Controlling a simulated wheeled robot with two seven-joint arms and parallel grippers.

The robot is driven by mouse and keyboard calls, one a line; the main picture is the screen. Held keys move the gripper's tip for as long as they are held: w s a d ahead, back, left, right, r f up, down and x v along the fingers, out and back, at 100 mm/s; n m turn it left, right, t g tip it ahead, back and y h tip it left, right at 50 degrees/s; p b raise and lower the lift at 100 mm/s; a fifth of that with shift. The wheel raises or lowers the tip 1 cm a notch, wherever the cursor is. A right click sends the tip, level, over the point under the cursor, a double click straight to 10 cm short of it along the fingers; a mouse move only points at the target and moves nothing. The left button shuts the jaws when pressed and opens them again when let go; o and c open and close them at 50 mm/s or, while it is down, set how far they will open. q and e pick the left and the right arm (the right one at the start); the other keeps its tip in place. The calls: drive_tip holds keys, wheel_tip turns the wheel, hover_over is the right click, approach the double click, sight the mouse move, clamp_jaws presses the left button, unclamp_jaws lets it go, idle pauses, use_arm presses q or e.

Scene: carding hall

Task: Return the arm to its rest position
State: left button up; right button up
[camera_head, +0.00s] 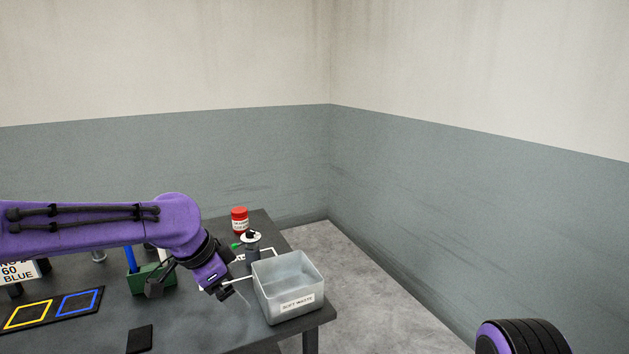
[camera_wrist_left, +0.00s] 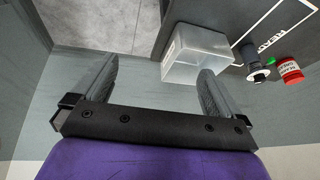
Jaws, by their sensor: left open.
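My left arm (camera_head: 90,236) reaches in from the left over the dark table, with its elbow bent and its forearm angled down. My left gripper (camera_head: 235,290) is just left of the soft waste bin (camera_head: 272,303). In the left wrist view its two fingers (camera_wrist_left: 158,68) are spread wide with nothing between them. The bin also shows in the left wrist view (camera_wrist_left: 190,74), beyond the fingers and to the right. It looks empty. My right gripper is out of both views.
A red-lidded jar (camera_head: 239,220) and a dark bottle with a pale disc (camera_head: 251,242) stand behind the bin. A green holder (camera_head: 155,280) and a mat with yellow and blue squares (camera_head: 52,312) lie left. Floor (camera_head: 375,290) right of the table is clear.

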use_arm(q)
wheel_tip(320, 180, down, 13)
drive_tip(key=w+n+t, duration=0.2)
drive_tip(key=n+t, duration=0.2)
drive_tip(key=n, duration=0.5)
drive_tip(key=s+a+f+n+y+b, duration=0.1)
drive_tip(key=s+a+f+n, duration=0.15)
drive_tip(key=f, duration=0.25)
drive_tip(key=s+a+f+n+y, duration=0.1)
drive_tip(key=s+f+n, duration=0.25)
drive_tip(key=f, duration=0.25)
drive_tip(key=s+a+f+n+g+y, duration=0.1)
drive_tip(key=s+a+f, duration=0.2)
drive_tip(key=s+f, duration=0.3)
drive_tip(key=s+a+f+n+g+y+b, duration=0.1)
drive_tip(key=s+a+f, duration=0.3)
drive_tip(key=s, duration=0.9)
drive_tip(key=s+a+f+n+g+y+b, duration=0.1)
drive_tip(key=s+a+f+g+y, duration=0.1)
drive_tip(key=s+f, duration=0.6)
drive_tip(key=s+a, duration=0.1)
drive_tip(key=s, duration=0.1)
drive_tip(key=shift+s+a+y, duration=0.15)
drive_tip(key=shift+s+y, duration=0.15)
drive_tip(key=shift+y, duration=0.1)
drive_tip(key=shift+f, duration=0.1)
